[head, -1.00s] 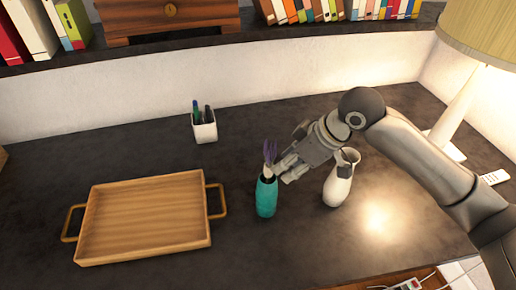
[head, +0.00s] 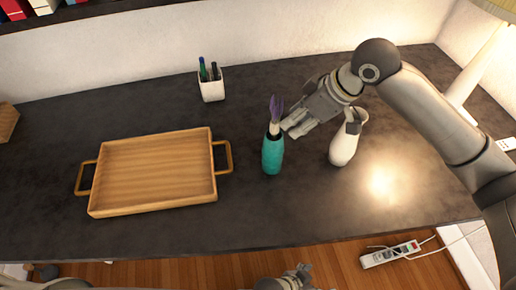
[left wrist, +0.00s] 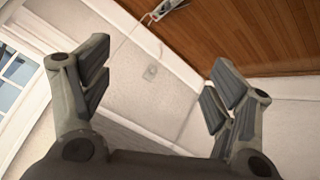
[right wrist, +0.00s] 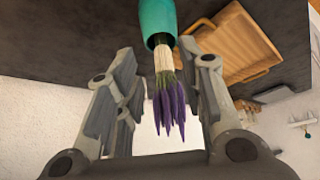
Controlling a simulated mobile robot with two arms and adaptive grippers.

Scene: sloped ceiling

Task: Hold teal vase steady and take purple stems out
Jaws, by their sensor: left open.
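The teal vase (head: 272,154) stands upright on the dark counter, right of the wooden tray. Purple stems (head: 276,108) stick up out of its mouth. In the right wrist view the pale stalks and purple heads (right wrist: 170,105) come out of the vase (right wrist: 157,18). My right gripper (head: 290,126) is beside the stems, on their right; in its wrist view its fingers (right wrist: 166,65) are spread with the stems showing between them, not gripped. My left gripper (head: 300,276) is at the bottom edge of the head view, below the counter's front edge; its fingers (left wrist: 160,60) are apart and empty.
A white vase (head: 345,146) stands close under my right arm. The wooden tray (head: 96,208) lies to the left. A white pen cup (head: 211,89) is behind. A power strip (head: 390,254) lies on the floor. The counter front is clear.

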